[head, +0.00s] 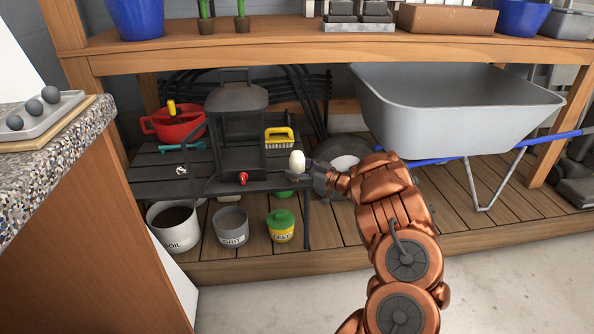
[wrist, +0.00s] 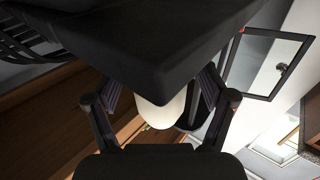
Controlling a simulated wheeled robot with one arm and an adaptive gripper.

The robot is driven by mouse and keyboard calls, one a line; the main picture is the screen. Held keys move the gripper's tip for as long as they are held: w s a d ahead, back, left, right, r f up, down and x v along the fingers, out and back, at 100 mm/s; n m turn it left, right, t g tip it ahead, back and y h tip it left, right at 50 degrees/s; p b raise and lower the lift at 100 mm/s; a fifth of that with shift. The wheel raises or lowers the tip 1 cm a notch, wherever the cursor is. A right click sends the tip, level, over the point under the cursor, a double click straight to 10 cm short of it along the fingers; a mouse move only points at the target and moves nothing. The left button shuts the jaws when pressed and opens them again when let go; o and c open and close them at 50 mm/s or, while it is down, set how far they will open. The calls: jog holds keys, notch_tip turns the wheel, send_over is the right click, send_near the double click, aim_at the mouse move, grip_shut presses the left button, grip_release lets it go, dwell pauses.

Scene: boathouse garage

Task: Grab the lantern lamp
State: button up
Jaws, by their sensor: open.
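A black lantern (head: 236,98) with a peaked top and an open frame stands on a dark slatted table under the shelf. A small white egg-shaped piece (head: 297,160), perhaps the lantern's lamp, shows just right of the lantern, at my gripper (head: 308,176). In the wrist view the same white rounded piece (wrist: 161,112) sits between or just beyond my spread fingers (wrist: 160,103). I cannot tell whether the fingers touch it. A large dark surface covers the top of the wrist view and hides part of the white piece.
Labelled buckets (head: 231,226) stand below. A grey wheelbarrow (head: 450,105) is at the right. A wooden shelf (head: 300,48) runs overhead. A speckled counter (head: 60,140) is at left.

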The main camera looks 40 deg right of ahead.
jog(key=c, duration=1.4)
